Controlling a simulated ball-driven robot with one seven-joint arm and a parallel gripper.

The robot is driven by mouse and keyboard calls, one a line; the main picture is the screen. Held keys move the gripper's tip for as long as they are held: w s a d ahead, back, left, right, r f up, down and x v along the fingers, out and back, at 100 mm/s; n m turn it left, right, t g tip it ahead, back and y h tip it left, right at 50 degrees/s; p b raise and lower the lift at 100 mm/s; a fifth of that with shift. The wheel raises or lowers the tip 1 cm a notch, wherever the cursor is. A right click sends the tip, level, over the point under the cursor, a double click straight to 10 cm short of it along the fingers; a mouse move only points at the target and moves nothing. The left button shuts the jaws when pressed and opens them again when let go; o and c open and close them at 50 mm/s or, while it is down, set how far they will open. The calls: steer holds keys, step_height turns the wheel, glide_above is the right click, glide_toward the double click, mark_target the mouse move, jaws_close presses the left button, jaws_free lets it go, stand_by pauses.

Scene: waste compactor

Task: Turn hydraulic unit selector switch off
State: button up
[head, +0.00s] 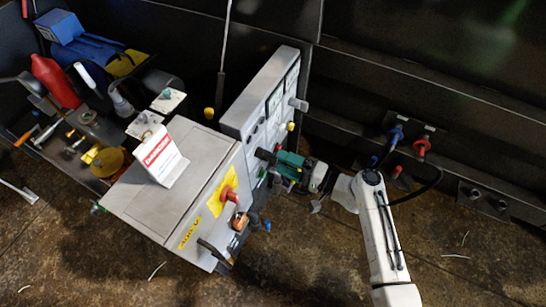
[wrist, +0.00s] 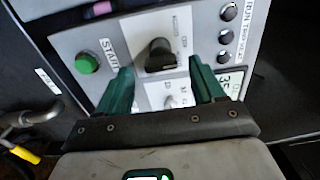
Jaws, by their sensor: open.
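A black selector knob (wrist: 160,56) sits on the light grey control panel (wrist: 70,42) in the wrist view. A green START button (wrist: 88,62) is to its left. My gripper (wrist: 161,65) is open, with one green finger on each lower side of the knob. I cannot tell whether the fingers touch the knob. In the head view my gripper (head: 284,164) is at the lower right face of the grey control box (head: 262,95), and it hides the knob there.
Several black buttons (wrist: 226,32) line the panel's right side. A grey cabinet (head: 145,205) with a red rotary switch (head: 228,194) and a white sign (head: 165,160) stands left of my gripper. Blue and red hose couplings (head: 421,146) are on the wall at right.

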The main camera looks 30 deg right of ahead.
steer(key=v, duration=0.5)
stand_by(0.5)
steer(key=s+a+f+n+g+h+p, duration=0.1)
steer(key=s+a+n+g+h+p, duration=0.3)
steer(key=s+n+g, duration=0.55)
steer(key=s+d+r+g+h+p, duration=0.2)
steer(key=s+d+r+h, duration=0.1)
steer(key=s, duration=0.3)
steer(key=s+d+r+g+h+p, duration=0.1)
steer(key=s+d+r+g+h, duration=0.1)
steer(key=s+r, duration=0.3)
steer(key=shift+s+d+r+n+h+p, duration=0.4)
steer(key=shift+s+d+h, duration=0.2)
steer(key=shift+s+h, duration=0.25)
